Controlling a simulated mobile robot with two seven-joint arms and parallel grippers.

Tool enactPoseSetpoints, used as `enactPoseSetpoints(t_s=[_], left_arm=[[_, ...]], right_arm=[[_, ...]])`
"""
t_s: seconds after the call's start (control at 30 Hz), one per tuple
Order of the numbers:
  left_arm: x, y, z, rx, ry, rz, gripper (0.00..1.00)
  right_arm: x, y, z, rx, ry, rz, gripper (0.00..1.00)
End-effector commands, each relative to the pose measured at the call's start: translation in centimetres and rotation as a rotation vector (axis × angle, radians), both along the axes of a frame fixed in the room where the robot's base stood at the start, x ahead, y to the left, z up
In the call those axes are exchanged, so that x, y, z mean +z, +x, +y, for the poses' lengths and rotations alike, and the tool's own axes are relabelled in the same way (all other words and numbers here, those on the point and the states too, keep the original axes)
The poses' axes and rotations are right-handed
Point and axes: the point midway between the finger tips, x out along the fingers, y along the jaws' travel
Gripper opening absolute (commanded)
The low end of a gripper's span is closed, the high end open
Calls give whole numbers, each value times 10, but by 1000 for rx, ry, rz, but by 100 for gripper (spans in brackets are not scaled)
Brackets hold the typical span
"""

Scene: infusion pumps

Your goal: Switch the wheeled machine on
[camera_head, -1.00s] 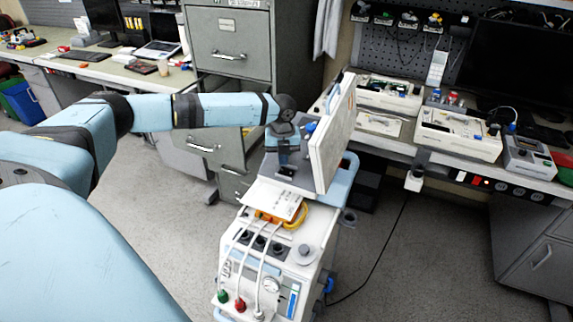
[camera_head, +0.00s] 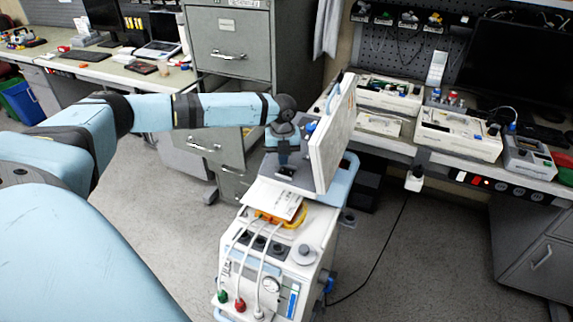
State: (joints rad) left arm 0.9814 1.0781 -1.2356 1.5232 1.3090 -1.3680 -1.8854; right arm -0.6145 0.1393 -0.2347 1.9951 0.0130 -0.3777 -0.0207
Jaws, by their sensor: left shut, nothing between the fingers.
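The wheeled machine (camera_head: 318,250) is a white cart in the lower middle of the head view. It has a tilted screen panel (camera_head: 333,135) seen nearly edge-on, a round gauge (camera_head: 271,285), dark knobs, a grey knob (camera_head: 304,253) and white cables with red and green ends on its front. My left arm reaches over it from the left and bends down behind the screen panel's left side. My left gripper (camera_head: 288,172) is shut and empty, low over the machine's top beside the panel. Its fingertips are hard to make out, and I cannot tell whether they touch anything. My right gripper is out of view.
A white sheet-like piece (camera_head: 273,198) and a yellow part (camera_head: 268,217) lie on the machine's top. A grey filing cabinet (camera_head: 229,45) stands behind my arm. A workbench (camera_head: 420,152) with devices is at right, and a black cable crosses the open floor (camera_head: 425,270).

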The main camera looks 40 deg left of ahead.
Motion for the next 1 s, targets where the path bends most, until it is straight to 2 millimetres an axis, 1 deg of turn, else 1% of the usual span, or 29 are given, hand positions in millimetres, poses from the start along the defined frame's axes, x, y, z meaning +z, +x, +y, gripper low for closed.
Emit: enactPoseSetpoints(t_s=[0.6, 1.0], left_arm=[[0, 0, 0, 0, 0, 0, 0], [-6, 0, 0, 0, 0, 0, 0]], right_arm=[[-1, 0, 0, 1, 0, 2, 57], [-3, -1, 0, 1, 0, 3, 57]])
